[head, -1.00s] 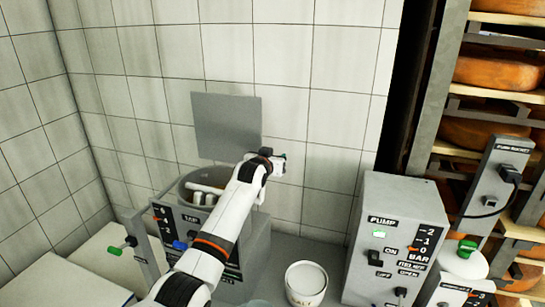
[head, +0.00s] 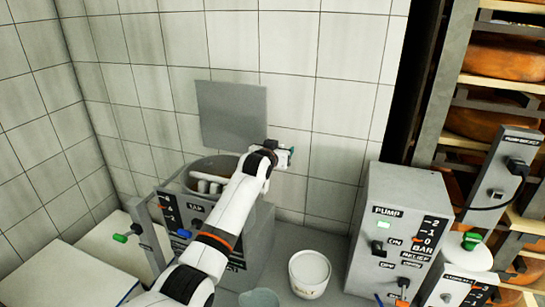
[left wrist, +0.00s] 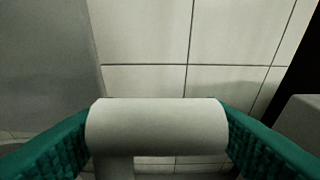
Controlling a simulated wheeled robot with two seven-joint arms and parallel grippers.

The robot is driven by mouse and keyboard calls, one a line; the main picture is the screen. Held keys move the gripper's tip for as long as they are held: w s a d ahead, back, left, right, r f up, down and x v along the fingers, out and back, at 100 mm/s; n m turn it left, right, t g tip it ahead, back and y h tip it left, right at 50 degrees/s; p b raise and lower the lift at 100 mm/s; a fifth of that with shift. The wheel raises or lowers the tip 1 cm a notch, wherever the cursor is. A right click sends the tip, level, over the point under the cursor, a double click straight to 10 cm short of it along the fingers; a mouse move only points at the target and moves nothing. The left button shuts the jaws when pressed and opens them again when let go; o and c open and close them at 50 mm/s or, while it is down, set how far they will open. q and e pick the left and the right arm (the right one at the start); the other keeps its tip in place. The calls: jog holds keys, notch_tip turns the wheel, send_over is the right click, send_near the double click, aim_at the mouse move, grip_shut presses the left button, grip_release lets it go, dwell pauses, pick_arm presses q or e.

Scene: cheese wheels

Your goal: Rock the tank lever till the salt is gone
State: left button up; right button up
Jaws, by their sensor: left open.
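The grey tank (head: 262,235) stands against the tiled wall with its top open and pale pieces (head: 208,184) inside. Its front has a TAP label and a scale, partly hidden behind my left arm. My left gripper (head: 284,157) is to the right of the tank's opening, near the wall. In the left wrist view its teal fingers (left wrist: 157,135) are open on either side of a pale cylindrical bar (left wrist: 157,127) on a stem. This looks like a lever grip, but I cannot tell whether the fingers touch it. The right gripper is not in view.
A grey panel (head: 232,114) stands up behind the tank. A white bucket (head: 309,273) is on the counter, right of the tank. The pump box (head: 368,220) stands further right, beside cheese racks (head: 490,122). A green-knobbed handle (head: 120,238) is at left.

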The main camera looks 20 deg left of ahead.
pick_arm(q)
jog(key=b+v, duration=0.2)
jog(key=v, duration=0.9)
jog(key=shift+d+f, duration=0.2)
dwell(0.4)
